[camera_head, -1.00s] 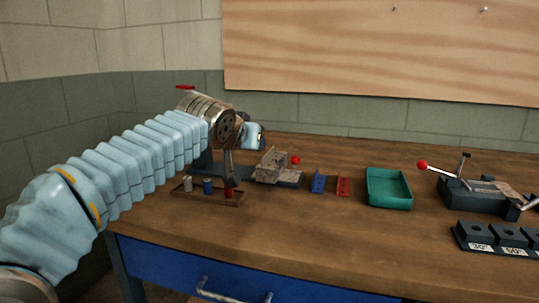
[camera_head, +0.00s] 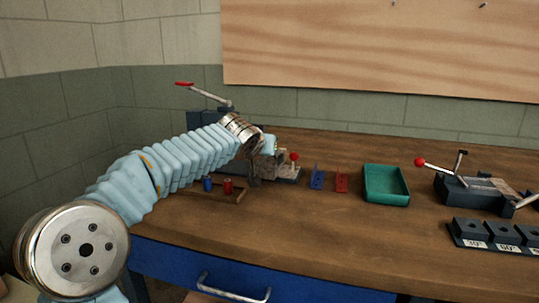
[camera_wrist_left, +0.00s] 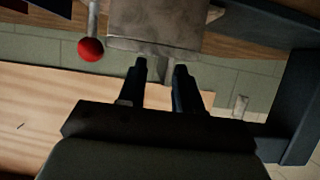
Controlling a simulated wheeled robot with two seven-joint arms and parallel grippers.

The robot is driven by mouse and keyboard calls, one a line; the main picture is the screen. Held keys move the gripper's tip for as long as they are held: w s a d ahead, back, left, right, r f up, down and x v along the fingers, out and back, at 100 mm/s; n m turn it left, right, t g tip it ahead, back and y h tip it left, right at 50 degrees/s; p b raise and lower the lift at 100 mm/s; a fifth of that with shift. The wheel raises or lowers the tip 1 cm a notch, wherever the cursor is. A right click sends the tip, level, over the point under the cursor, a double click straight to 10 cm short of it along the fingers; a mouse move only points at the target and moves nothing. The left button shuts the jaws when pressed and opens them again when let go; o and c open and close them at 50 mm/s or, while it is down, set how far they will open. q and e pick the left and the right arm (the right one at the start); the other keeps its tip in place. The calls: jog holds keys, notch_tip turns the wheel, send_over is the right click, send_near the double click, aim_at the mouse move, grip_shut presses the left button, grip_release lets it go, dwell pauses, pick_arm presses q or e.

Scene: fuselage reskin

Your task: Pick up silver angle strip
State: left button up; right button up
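I cannot single out the silver angle strip for certain. A grey metal plate (camera_wrist_left: 155,22) fills the top of the left wrist view, with a narrow grey piece (camera_wrist_left: 163,70) below it, between my fingers. In the head view the metal fixture (camera_head: 287,173) is partly hidden by my left arm. My right gripper is not in view.
A red knob (camera_head: 294,156) stands beside the fixture. To the right are a blue bracket (camera_head: 317,177), a red bracket (camera_head: 341,181), a green tray (camera_head: 386,198) and a lever tool (camera_head: 470,190). A small wooden rack (camera_head: 238,196) with blue and red cylinders lies left. The front tabletop is clear.

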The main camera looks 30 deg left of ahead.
pick_arm(q)
grip_shut()
jog(key=shift+r, duration=0.1)
